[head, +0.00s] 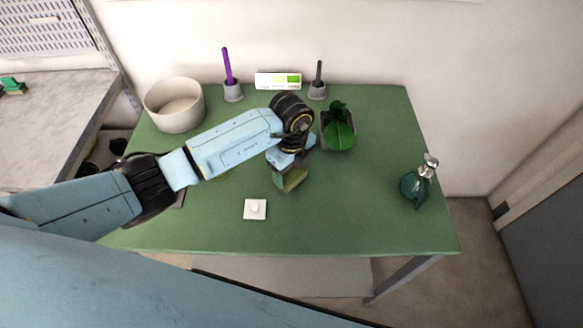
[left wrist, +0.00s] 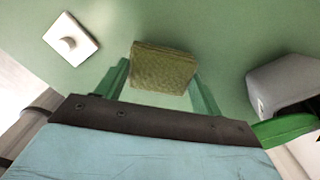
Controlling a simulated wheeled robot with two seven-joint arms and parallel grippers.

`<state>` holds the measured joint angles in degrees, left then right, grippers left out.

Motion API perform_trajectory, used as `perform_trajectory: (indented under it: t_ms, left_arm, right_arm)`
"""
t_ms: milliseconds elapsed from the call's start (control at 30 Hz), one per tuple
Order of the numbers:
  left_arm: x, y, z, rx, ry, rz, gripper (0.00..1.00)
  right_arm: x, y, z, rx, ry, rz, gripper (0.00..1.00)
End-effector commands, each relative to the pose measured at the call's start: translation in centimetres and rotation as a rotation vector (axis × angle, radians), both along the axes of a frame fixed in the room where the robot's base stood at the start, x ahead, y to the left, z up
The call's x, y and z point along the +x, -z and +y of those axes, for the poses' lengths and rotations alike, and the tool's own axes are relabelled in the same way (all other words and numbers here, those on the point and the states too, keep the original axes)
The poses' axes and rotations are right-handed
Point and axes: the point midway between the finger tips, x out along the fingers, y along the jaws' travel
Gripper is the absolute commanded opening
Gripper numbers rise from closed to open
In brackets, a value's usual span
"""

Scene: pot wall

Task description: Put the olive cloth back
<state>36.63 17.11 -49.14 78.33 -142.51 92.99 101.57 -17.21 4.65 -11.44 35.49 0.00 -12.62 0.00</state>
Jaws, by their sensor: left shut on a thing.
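The olive cloth (head: 294,181) is a small folded, woven square. It also shows in the left wrist view (left wrist: 162,68), between the two green fingers. My left gripper (head: 289,172) is shut on it, over the middle of the green table (head: 360,210). I cannot tell whether the cloth's lower edge touches the tabletop. My right gripper is not in view.
A white square with a knob (head: 255,209) lies near the cloth. A grey pot with a green leafy plant (head: 338,130) stands right of my gripper. A pale round pot (head: 175,106) is back left, a green pump bottle (head: 414,188) right. The front right tabletop is clear.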

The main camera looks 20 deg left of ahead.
Motion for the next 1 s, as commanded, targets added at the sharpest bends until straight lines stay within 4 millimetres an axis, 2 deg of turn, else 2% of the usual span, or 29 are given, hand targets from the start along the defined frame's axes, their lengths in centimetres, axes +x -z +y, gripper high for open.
perform_trajectory:
  t_ms: [1000]
  left_arm:
    - [0.0, 1.1, 0.0, 0.0, 0.0, -0.001, 0.49]
  right_arm:
    - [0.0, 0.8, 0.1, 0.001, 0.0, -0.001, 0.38]
